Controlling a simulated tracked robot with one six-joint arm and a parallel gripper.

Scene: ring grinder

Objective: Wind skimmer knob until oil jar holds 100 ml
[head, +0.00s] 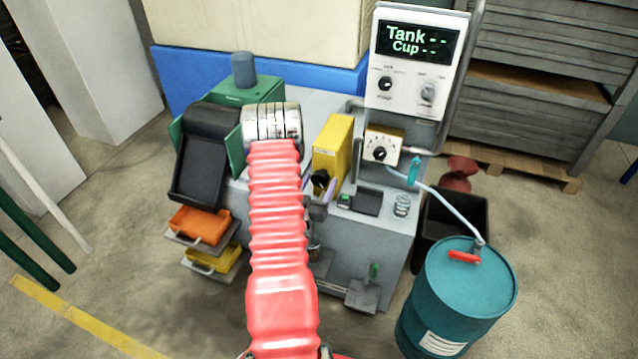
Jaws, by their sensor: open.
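A yellow upright box (333,145), which looks like the skimmer, stands on the grey machine bench. A black knob (320,179) is on its front face. My red sleeved arm reaches up from the bottom and hides part of the bench. A small jar-like vessel (314,250) shows below, beside my arm. It is partly hidden and its oil level cannot be read. The display (418,41) reads "Tank --" and "Cup --".
A teal drum (455,290) and a black bin (448,222) stand at the right. Floor at left is mostly free.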

